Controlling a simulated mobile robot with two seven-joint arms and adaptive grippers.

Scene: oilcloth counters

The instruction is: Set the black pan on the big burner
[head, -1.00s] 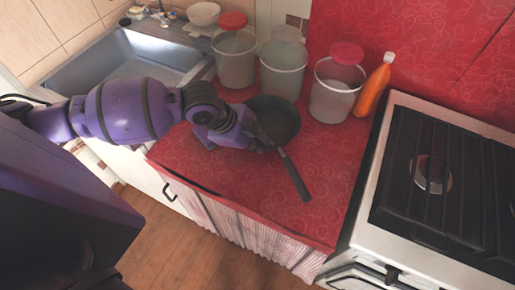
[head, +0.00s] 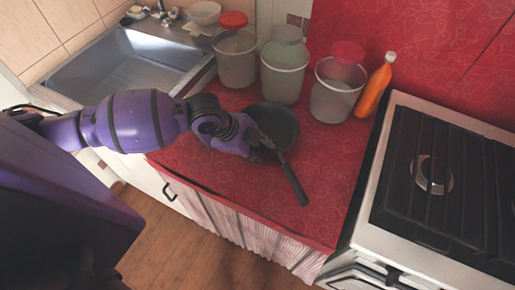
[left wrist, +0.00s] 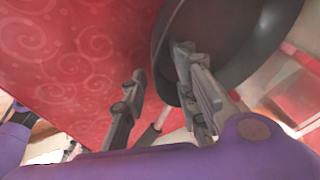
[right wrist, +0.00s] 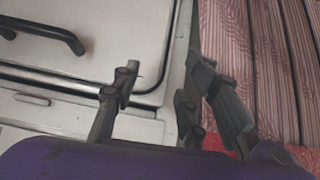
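The black pan (head: 274,121) lies on the red counter, its handle (head: 292,180) pointing toward the front edge and slightly right. My left gripper (head: 262,153) is at the pan's near-left side, close to where the handle starts. In the left wrist view its fingers (left wrist: 160,62) are apart; one overlaps the pan (left wrist: 225,25), and part of the handle (left wrist: 150,134) shows in the gap between them. I see no grip on the pan. A round burner (head: 432,175) shows under the dark grate of the stove at right. My right gripper (right wrist: 160,80) is open and empty, in the right wrist view only.
Three lidded tubs (head: 236,60) and an orange bottle (head: 373,86) stand behind the pan. A sink (head: 120,65) is at back left. The counter right of the pan is clear up to the white stove (head: 430,115). The stove's grate looks empty.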

